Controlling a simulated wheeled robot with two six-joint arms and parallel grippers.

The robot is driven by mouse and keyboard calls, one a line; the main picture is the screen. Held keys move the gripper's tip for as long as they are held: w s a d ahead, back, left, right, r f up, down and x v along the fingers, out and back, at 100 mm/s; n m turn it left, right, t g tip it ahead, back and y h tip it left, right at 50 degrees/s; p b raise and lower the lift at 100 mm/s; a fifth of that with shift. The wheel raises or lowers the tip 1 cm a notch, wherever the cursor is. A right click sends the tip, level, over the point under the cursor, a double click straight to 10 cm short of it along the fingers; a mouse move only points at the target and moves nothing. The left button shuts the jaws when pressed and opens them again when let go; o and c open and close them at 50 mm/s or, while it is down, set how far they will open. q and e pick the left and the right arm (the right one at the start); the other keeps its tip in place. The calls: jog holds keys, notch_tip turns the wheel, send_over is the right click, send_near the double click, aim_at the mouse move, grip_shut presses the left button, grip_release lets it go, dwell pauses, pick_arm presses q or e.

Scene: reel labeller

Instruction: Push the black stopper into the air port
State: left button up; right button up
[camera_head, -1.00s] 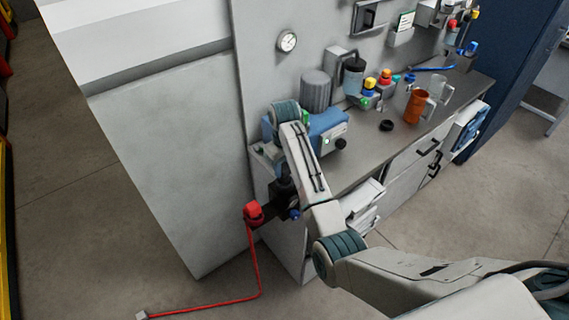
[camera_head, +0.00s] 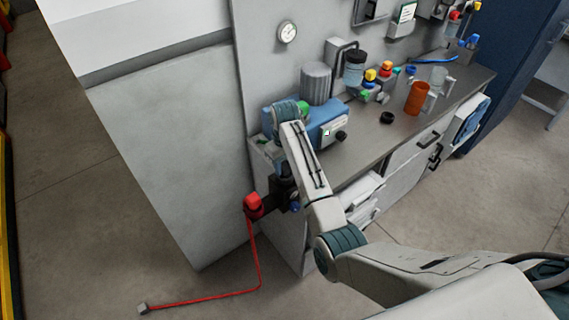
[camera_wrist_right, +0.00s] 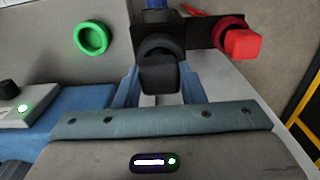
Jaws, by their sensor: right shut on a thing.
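The black stopper (camera_wrist_right: 158,76) is between the two blue fingers of my right gripper (camera_wrist_right: 158,88) in the right wrist view. My right gripper is shut on it. Directly beyond the stopper is a black ring-shaped port (camera_wrist_right: 159,45) on a dark bracket (camera_wrist_right: 200,32). The stopper overlaps the lower part of this ring, lined up with it; I cannot tell how deep it sits. In the head view my right gripper (camera_head: 284,191) is at the bench's left end, mostly hidden by my arm, and the stopper cannot be made out. My left gripper is not in view.
A red plug (camera_wrist_right: 242,45) sits right of the port; its red line (camera_head: 257,262) runs down to the floor. A green ring (camera_wrist_right: 91,38) is at left. A blue machine (camera_head: 322,116), an orange mug (camera_head: 416,98) and a black ring (camera_head: 387,118) stand on the bench (camera_head: 400,132).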

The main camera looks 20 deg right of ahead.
jog(key=shift+p, duration=0.3)
dwell(0.4)
jog(key=shift+s+f, duration=0.1)
jog(key=shift+f, duration=0.3)
dwell(1.1)
jog(key=o, duration=1.1)
